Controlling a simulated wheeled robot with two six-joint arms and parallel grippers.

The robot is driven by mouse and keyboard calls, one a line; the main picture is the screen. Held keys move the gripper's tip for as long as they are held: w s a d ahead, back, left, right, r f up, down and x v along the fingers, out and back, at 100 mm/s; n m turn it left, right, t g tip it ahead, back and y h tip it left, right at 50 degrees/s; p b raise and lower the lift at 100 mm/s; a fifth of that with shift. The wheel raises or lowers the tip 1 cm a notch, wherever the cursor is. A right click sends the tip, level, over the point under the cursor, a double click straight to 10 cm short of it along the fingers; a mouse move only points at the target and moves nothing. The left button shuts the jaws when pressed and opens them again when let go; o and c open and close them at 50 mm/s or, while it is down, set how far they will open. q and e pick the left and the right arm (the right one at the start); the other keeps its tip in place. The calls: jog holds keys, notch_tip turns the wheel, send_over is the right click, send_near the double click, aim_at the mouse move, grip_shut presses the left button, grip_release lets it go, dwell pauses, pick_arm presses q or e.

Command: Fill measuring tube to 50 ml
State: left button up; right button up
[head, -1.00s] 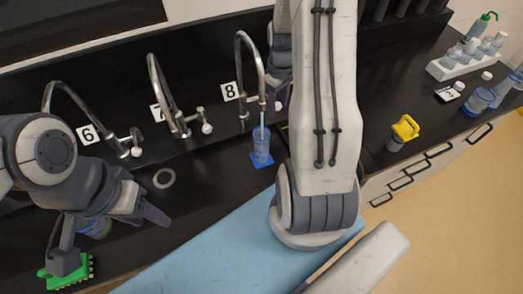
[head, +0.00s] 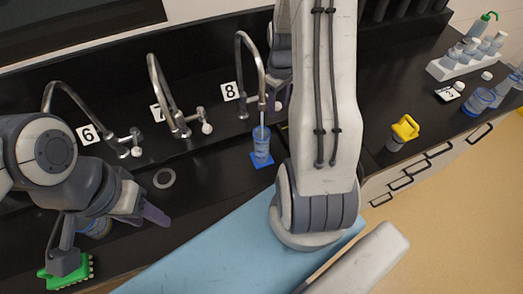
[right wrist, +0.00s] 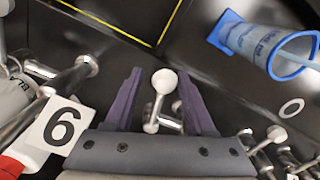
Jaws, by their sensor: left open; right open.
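The measuring tube (head: 261,147) is blue and clear and stands upright on a blue square base under the number 8 tap (head: 247,62). A thin pale blue stream runs from the spout into it. It also shows in the right wrist view (right wrist: 262,42); I cannot read its level. My right gripper (right wrist: 155,82) is open, its purple fingers on either side of a white-knobbed tap handle (right wrist: 163,98); contact is unclear. My right arm mostly hides this gripper in the head view. My left gripper (head: 152,211) is open and empty above the counter at the left.
Taps 6 (head: 70,90) and 7 (head: 160,85) stand to the left. A grey ring (head: 164,178) lies on the counter. A green brush-like item (head: 62,276) is at lower left. A yellow-topped item (head: 404,129) and a white rack of bottles (head: 455,66) stand at right.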

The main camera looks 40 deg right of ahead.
notch_tip(320, 180, up, 7)
jog(key=a+p, duration=0.2)
jog(key=p, duration=0.4)
jog(key=shift+p, duration=0.35)
dwell(0.3)
jog(key=shift+a, duration=0.1)
dwell(0.4)
